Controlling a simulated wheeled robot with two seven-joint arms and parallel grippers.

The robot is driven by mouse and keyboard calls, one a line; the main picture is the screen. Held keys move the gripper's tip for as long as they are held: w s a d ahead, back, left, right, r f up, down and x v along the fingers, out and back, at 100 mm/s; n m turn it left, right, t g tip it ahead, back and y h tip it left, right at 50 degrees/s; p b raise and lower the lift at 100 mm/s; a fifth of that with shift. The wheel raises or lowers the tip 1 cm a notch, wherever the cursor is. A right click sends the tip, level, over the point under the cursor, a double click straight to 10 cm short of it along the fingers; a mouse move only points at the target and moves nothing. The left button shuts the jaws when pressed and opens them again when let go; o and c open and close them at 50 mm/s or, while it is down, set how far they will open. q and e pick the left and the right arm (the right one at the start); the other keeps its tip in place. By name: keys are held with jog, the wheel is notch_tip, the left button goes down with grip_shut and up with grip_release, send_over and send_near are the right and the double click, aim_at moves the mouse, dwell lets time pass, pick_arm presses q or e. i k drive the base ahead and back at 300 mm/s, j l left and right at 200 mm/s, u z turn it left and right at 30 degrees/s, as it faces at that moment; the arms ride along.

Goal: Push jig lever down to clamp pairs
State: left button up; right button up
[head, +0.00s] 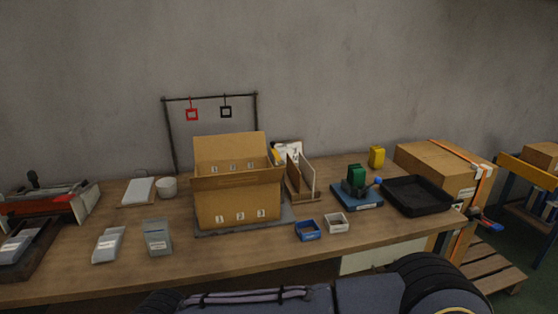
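A small fixture with a flat blue base (362,201), a green block (356,174) and a dark body stands on the right half of the table. A blue round knob (378,181) sticks out at its right side, low beside the green block; it looks like the lever's end. The lever arm is too small to make out, and I cannot tell whether any socks are in the fixture. At the far left, a red device (50,203) with a black knob (33,178) stands on the table. Neither of my grippers is in view.
An open cardboard box (238,206) stands mid-table on a grey mat. A black tray (416,196) is right of the fixture. A blue bin (307,231) and a white bin (336,223) lie in front. Grey packs (158,238) lie left. The front right table is clear.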

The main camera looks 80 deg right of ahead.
aim_at(378, 180)
jog(key=z, duration=3)
